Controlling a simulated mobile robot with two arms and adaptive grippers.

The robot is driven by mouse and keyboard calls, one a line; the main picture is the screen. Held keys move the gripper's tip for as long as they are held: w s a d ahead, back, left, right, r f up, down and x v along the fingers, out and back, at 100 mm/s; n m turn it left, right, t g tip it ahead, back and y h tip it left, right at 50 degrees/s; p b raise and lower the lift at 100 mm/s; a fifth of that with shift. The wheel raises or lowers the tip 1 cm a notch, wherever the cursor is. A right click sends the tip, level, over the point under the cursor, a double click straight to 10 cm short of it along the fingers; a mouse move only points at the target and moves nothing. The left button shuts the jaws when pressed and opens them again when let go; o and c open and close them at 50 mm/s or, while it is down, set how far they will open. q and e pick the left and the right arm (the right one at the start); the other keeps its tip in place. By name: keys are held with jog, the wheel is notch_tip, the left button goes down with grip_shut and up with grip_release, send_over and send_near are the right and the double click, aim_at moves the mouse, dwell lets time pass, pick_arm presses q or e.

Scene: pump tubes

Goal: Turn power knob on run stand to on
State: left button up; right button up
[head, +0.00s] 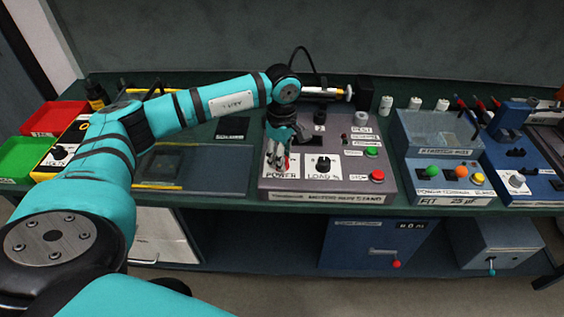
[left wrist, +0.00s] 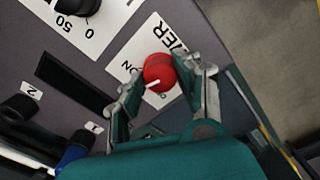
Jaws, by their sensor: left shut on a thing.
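The grey run stand (head: 333,196) sits on the bench in the middle of the head view. Its red power knob (left wrist: 159,72) shows in the left wrist view on a white label plate (left wrist: 136,48), partly covered by my fingers. The knob's white pointer line points to the lower left in that view. The lettering is only partly readable. My left gripper (head: 278,158) reaches down over the power plate. In the left wrist view its fingers (left wrist: 160,82) lie on both sides of the knob, shut on it. My right gripper is out of view.
The black load knob (head: 323,163) is just right of my gripper. Green (head: 371,152) and red (head: 377,175) buttons sit at the stand's right. A blue-grey box (head: 440,140) with coloured knobs stands farther right. A dark tray (head: 215,178) lies left.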

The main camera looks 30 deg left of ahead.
pick_arm(q)
jog(key=m+b, duration=0.2)
jog(key=m, duration=0.2)
jog(key=shift+m+b, duration=0.6)
jog(key=shift+m, duration=0.2)
jog(key=shift+r, duration=0.1)
jog(key=o, duration=1.1)
jog(key=shift+o, duration=0.2)
notch_tip(320, 180, up, 12)
